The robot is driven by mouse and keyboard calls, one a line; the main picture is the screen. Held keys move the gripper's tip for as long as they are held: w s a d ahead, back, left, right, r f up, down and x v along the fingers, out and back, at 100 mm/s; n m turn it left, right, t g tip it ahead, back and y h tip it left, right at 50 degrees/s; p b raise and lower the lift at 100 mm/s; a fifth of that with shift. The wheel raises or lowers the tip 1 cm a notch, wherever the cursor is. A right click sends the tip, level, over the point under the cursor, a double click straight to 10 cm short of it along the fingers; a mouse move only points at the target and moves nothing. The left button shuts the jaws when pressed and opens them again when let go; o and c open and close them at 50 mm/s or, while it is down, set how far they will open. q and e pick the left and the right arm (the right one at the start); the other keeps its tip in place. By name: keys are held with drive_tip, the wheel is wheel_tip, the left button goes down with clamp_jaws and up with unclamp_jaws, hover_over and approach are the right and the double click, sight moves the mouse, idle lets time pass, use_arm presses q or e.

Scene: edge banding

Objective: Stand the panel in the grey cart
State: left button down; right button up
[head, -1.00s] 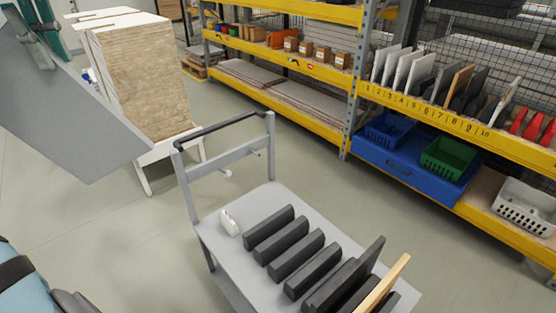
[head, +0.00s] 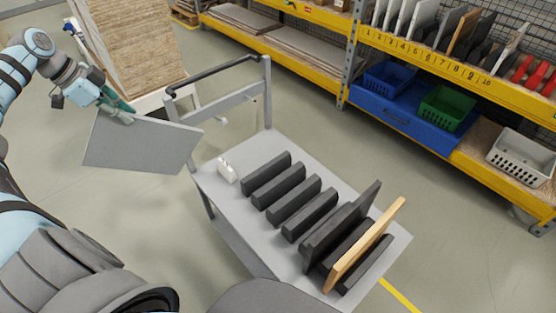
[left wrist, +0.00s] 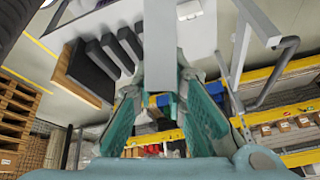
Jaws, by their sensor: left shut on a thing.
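My left gripper (head: 118,108) is shut on the top edge of a flat grey panel (head: 140,143). The panel hangs below the gripper, off the floor, beside the handle end of the grey cart (head: 268,145). Its right corner overlaps the cart's near upright in the picture; I cannot tell whether they touch. In the left wrist view, the panel (left wrist: 160,48) shows nearly edge-on between the teal fingers. The cart has several dark dividers (head: 293,199). A dark panel (head: 343,225) and a wooden panel (head: 365,245) stand at its far right end. My right gripper is not in view.
A small white object (head: 227,171) lies on the cart near its handle (head: 215,75). A tall board stack (head: 130,45) stands behind my left gripper. The yellow shelf rack (head: 450,60) holds a blue bin, a green basket (head: 447,107) and a white basket (head: 522,152). The floor between is clear.

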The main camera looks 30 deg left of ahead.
sight(164, 138)
use_arm(q)
drive_tip(key=shift+n+t+h, duration=0.5)
drive_tip(key=shift+t, duration=0.3)
drive_tip(key=x, duration=0.4)
drive_tip(key=d+x, duration=0.1)
drive_tip(key=x, duration=0.3)
drive_tip(key=s+x, duration=0.1)
drive_tip(key=x, duration=0.3)
drive_tip(key=shift+w+d+f, duration=0.15)
drive_tip(key=shift+d+f, duration=0.2)
drive_tip(key=shift+f, duration=0.1)
drive_tip(key=w+d+f+n+t, duration=0.1)
drive_tip(key=w+d+f, duration=0.3)
drive_tip(key=d, duration=0.3)
drive_tip(key=w+d+f+t+h, duration=0.1)
drive_tip(key=w+d+f+t, duration=0.2)
drive_tip(key=d, duration=0.4)
drive_tip(key=w+d+f+n, duration=0.1)
drive_tip(key=w+d+f, duration=0.3)
drive_tip(key=w+d, duration=0.15)
drive_tip(key=w+d+r+n+t, duration=0.1)
drive_tip(key=w+d+r+t, duration=0.15)
drive_tip(key=d, duration=0.95)
wheel_tip(164, 138, down, 15)
drive_tip(key=b, duration=1.3)
drive_tip(key=shift+w+a+g+b, duration=0.2)
drive_tip(key=shift+w+g+b, duration=0.1)
drive_tip(key=shift+g, duration=0.05)
